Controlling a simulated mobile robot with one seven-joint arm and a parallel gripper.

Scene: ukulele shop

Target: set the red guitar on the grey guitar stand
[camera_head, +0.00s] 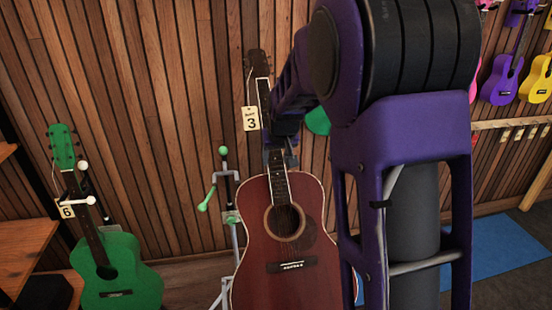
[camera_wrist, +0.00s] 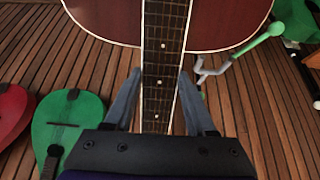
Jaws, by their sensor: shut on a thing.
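The red guitar (camera_head: 277,282) is upright in the head view, with its neck up and a tag "3" hanging by its head. My gripper (camera_head: 280,150) is shut on its neck, partly hidden by my arm. In the wrist view, the fingers (camera_wrist: 160,78) sit on either side of the neck, and the red body (camera_wrist: 220,22) is beyond them. The grey guitar stand (camera_head: 236,238) with green-tipped arms is just left of and partly behind the guitar. Part of the stand also shows in the wrist view (camera_wrist: 212,71). I cannot tell whether guitar and stand touch.
A green guitar (camera_head: 130,272) with tag "6" stands at the left by a wooden shelf (camera_head: 25,240). Colourful ukuleles (camera_head: 502,82) hang on the right wall. A blue mat (camera_head: 500,250) lies at the right. The wrist view also shows another red instrument (camera_wrist: 12,112).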

